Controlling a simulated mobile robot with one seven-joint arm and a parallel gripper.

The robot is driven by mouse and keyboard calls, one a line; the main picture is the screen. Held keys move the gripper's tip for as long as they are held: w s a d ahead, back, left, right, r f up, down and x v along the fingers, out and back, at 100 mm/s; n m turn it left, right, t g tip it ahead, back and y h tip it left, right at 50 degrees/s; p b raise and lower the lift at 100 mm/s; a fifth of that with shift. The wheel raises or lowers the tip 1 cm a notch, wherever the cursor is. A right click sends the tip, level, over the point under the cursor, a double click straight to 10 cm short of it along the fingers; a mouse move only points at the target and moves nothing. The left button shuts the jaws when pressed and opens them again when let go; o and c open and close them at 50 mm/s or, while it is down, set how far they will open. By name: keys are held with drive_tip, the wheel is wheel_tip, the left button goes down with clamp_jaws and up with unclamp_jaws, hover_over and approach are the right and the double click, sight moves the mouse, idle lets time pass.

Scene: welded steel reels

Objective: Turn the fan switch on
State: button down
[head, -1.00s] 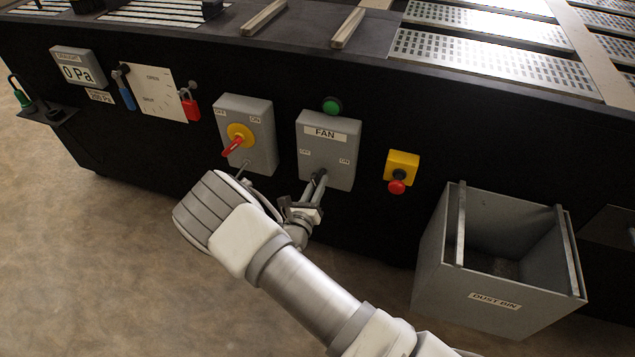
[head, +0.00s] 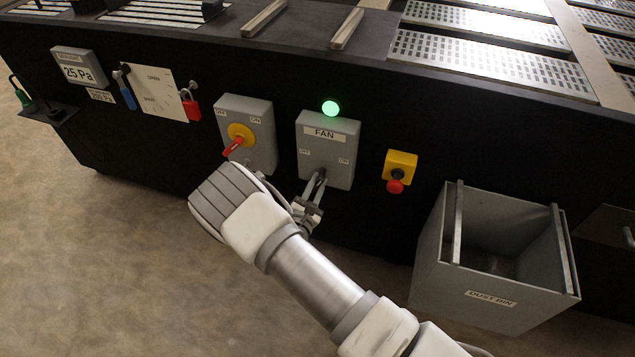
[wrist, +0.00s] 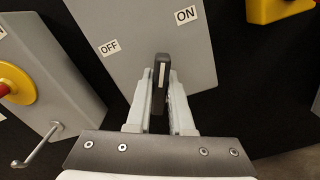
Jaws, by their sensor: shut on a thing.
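The grey fan box (head: 329,165), labelled FAN, is on the black side panel in the head view. Its OFF label is at the left and its ON label at the right. The green lamp (head: 330,108) above the box is lit brightly. In the wrist view, my gripper (wrist: 161,88) is shut on the dark switch handle (wrist: 162,66), which has a white stripe. The handle stands between the OFF label (wrist: 110,47) and the ON label (wrist: 186,14). In the head view, my gripper (head: 316,188) is at the box's lower edge and partly hides the handle.
Left of the fan box is a grey box (head: 258,118) with a red and yellow rotary switch. A yellow box with a red button (head: 396,185) is to the right. The dust bin (head: 438,250) stands at lower right. A gauge (head: 80,68) reads 25 Pa.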

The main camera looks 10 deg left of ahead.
drive_tip(key=shift+f+m, duration=0.1)
drive_tip(key=shift+m, duration=0.3)
drive_tip(key=c, duration=0.8)
unclamp_jaws()
drive_tip(key=s+a+p, duration=0.2)
drive_tip(key=s+p, duration=0.1)
drive_tip(key=s, duration=1.4)
drive_tip(key=shift+s+a, duration=0.15)
drive_tip(key=shift+a, duration=0.05)
